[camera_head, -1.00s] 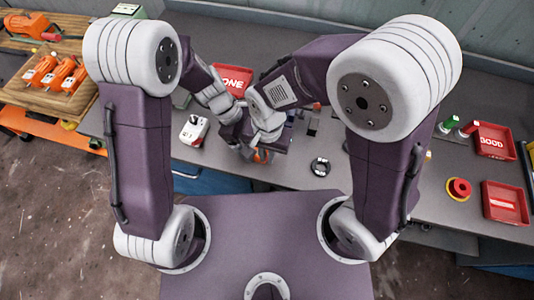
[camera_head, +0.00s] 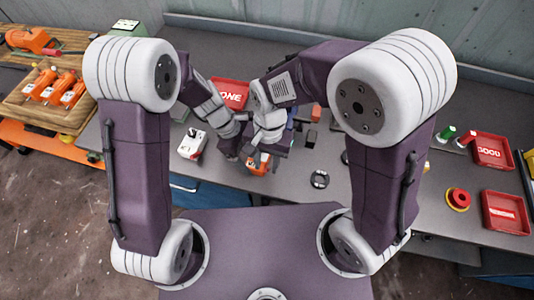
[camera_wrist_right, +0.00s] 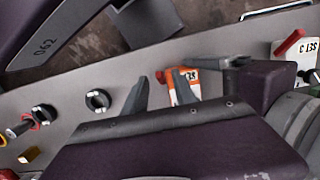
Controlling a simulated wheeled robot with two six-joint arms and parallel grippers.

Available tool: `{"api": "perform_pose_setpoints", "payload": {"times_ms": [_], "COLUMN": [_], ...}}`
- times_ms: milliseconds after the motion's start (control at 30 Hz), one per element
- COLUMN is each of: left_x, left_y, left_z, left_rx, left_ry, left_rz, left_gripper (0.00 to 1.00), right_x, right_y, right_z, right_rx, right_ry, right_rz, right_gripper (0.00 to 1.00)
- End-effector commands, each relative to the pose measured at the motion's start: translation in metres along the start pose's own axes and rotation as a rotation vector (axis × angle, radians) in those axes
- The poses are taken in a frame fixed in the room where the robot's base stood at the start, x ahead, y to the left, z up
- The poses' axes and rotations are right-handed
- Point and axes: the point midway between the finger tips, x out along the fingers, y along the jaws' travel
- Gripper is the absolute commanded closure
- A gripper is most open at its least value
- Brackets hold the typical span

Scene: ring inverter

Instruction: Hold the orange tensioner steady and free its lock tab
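The orange tensioner (camera_head: 257,167) stands on the grey bench, partly hidden behind my grippers in the head view. In the right wrist view the tensioner (camera_wrist_right: 186,91) shows an orange body with a white label and a red part (camera_wrist_right: 172,73) at its edge; I cannot tell whether this is the lock tab. My right gripper (camera_wrist_right: 158,92) is open, its two grey fingers apart, with the tensioner close by at one finger. My left gripper (camera_head: 238,153) is at the tensioner's left side; in the wrist view one finger reaches to the tensioner, and its grip is hidden.
A white device (camera_head: 192,144) with a red lever stands left of the tensioner. A black round part (camera_head: 320,179) lies to the right. Behind is a red bin (camera_head: 231,94). A red-yellow button (camera_head: 458,199) and red trays (camera_head: 492,151) are far right. The bench front is fairly clear.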

Motion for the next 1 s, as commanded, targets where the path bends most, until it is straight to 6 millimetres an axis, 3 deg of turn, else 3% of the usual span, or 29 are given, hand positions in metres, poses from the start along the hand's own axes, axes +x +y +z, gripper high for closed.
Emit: {"api": "perform_pose_setpoints", "payload": {"times_ms": [200, 400, 567, 833, 1000], "left_x": [0.000, 0.000, 0.000, 0.000, 0.000], "left_y": [0.000, 0.000, 0.000, 0.000, 0.000], "left_z": [0.000, 0.000, 0.000, 0.000, 0.000], "left_rx": [0.000, 0.000, 0.000, 0.000, 0.000], "left_ry": [0.000, 0.000, 0.000, 0.000, 0.000], "left_rz": [0.001, 0.001, 0.001, 0.001, 0.001], "left_gripper": [0.79, 0.79, 0.79, 0.79, 0.79], "right_x": [-0.057, -0.095, -0.107, -0.107, -0.107], "right_y": [-0.001, -0.001, 0.000, 0.000, 0.000], "right_z": [-0.002, -0.001, -0.001, 0.001, 0.019], "right_rx": [0.000, 0.001, 0.000, -0.001, -0.008], "right_ry": [0.007, 0.003, 0.002, 0.006, 0.108], "right_rz": [-0.007, -0.003, -0.002, 0.000, 0.003], "right_gripper": [0.67, 0.67, 0.67, 0.67, 0.67]}}
